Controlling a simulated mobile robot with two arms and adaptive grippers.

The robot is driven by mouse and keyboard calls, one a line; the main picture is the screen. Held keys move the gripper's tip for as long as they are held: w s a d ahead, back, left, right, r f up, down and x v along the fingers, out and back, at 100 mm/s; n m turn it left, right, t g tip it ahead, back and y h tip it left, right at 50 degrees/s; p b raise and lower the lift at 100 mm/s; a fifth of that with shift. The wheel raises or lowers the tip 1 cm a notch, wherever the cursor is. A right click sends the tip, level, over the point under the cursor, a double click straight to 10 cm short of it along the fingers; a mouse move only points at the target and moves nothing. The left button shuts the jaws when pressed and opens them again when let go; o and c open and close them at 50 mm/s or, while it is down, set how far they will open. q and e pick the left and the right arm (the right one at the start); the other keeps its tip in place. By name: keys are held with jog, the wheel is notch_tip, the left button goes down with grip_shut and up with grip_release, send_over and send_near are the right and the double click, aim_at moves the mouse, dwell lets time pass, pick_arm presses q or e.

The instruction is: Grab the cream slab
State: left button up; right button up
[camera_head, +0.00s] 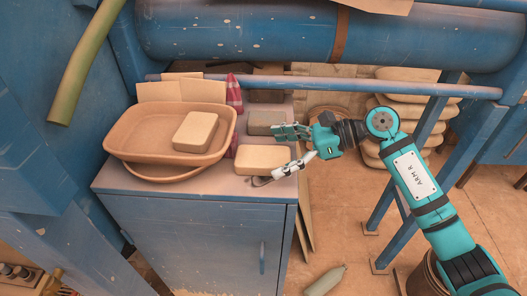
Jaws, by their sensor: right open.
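A cream slab (261,160) lies flat on the top of the blue cabinet (190,232), near its right front edge. A similar beige slab (196,131) rests in the upper terracotta tray (128,147) to its left. My right gripper (284,151) is open and empty at the right end of the cream slab. Its upper finger is above and behind that end, and its lower finger overlaps the slab's right front corner. I cannot tell whether either finger touches the slab. My left gripper is out of view.
A grey-brown block (266,122) sits behind the cream slab, close to the upper finger. A red patterned bottle-like object (234,93) stands behind the tray. A blue pipe (330,85) crosses behind the cabinet. A green bottle (325,280) lies on the floor.

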aim_at(264, 155)
jog(key=shift+p+x, duration=0.45)
jog(key=shift+x, duration=1.1)
jog(key=shift+d+r, duration=0.1)
jog(key=shift+d, duration=0.05)
jog(key=c, duration=0.3)
jog(key=shift+r, duration=0.1)
jog(key=c, duration=1.4)
